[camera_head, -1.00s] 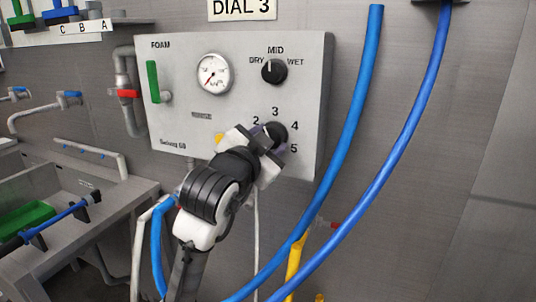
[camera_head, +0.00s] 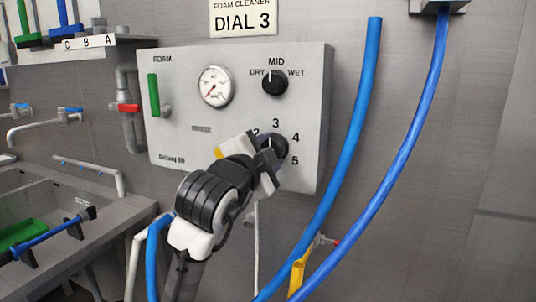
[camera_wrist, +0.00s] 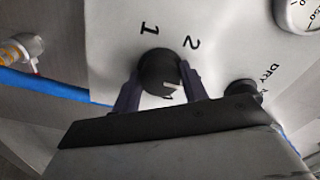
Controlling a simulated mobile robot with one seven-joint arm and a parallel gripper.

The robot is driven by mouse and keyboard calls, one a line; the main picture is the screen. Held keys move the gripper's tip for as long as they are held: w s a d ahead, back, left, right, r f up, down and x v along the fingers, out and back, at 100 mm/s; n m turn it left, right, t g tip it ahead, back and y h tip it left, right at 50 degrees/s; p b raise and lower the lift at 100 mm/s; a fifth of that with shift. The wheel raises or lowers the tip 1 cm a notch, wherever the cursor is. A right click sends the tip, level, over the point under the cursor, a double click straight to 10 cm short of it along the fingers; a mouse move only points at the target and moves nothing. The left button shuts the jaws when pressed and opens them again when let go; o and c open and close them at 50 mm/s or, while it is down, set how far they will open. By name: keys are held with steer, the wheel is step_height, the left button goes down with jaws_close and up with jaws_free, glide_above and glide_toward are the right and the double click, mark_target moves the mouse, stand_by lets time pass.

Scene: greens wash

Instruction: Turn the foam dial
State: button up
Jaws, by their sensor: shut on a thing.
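The foam dial is a round black knob (camera_head: 279,145) on the lower right of the grey foam panel (camera_head: 185,132). Numbers 2 to 5 show around it in the head view, the 2 partly covered. My gripper (camera_head: 270,154) reaches it from the lower left. In the wrist view the knob (camera_wrist: 157,68) sits between the two dark fingers of my gripper (camera_wrist: 160,84), which are shut on its sides. A white mark shows on the knob's face; which number it points at I cannot tell. A sign (camera_head: 243,18) above the panel reads "FOAM CLEANER DIAL 3".
A DRY/MID/WET knob (camera_head: 275,82) sits above the foam dial, with a gauge (camera_head: 216,86) and a green lever (camera_head: 153,95) to its left. Blue hoses (camera_head: 350,130) hang to the right of the panel. A sink (camera_head: 70,210) stands at left.

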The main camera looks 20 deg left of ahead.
steer(key=o, duration=1)
steer(key=s+b, duration=0.2)
steer(key=s, duration=1.2)
steer(key=shift+a+b, duration=0.25)
steer(key=shift+b, duration=0.05)
steer(key=shift+w, duration=0.1)
